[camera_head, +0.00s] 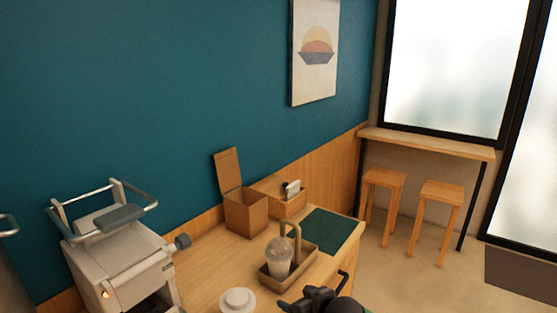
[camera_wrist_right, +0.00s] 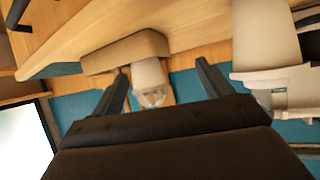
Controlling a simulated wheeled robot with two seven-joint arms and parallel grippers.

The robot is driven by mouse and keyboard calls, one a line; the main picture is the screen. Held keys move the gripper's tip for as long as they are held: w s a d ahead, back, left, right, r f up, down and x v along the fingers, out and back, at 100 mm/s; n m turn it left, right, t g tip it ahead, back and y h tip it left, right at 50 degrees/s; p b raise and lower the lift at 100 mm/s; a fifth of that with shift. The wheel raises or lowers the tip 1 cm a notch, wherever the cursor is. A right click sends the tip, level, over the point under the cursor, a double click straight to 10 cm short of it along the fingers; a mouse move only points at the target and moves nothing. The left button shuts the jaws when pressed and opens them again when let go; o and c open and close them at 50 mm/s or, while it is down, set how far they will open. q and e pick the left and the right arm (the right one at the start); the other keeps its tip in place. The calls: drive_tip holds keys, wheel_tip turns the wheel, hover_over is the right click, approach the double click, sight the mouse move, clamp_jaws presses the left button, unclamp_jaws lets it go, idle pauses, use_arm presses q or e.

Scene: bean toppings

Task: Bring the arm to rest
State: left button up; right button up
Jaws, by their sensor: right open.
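My right gripper (camera_head: 318,298) shows as a dark shape at the bottom edge of the head view, in front of the counter. In the right wrist view its two dark fingers (camera_wrist_right: 163,88) stand wide apart, with nothing held between them. A clear cup with a domed lid (camera_head: 279,258) stands in a brown carrier with a handle (camera_head: 304,262), beyond the gripper. In the right wrist view the cup (camera_wrist_right: 150,78) shows between the fingers but farther off, apart from them. My left gripper is in neither view.
The wooden counter (camera_head: 205,263) holds a white machine (camera_head: 118,262) at left, an open cardboard box (camera_head: 245,212), a small wooden holder (camera_head: 289,206) and a dark green mat (camera_head: 333,229). A white round-lidded item (camera_head: 238,300) is near the front. Two stools (camera_head: 441,195) stand far right.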

drive_tip(key=s+d+f+m+g+h, duration=0.2)
drive_tip(key=s+d+f, duration=0.3)
drive_tip(key=s, duration=0.7)
drive_tip(key=s+d+f+m+g+h, duration=0.1)
drive_tip(key=s+d+f+g+h, duration=0.15)
drive_tip(key=s+d+f, duration=0.65)
drive_tip(key=s+d+m+g+h, duration=0.2)
drive_tip(key=s, duration=1.2)
wheel_tip(320, 180, down, 23)
drive_tip(key=w+a+g, duration=0.1)
drive_tip(key=a, duration=0.1)
drive_tip(key=s+f, duration=0.3)
drive_tip(key=f, duration=0.7)
drive_tip(key=s+a+f+g, duration=0.1)
drive_tip(key=s+f, duration=0.2)
drive_tip(key=f, duration=0.8)
drive_tip(key=shift+s+f+n, duration=0.15)
drive_tip(key=shift+s+n, duration=0.15)
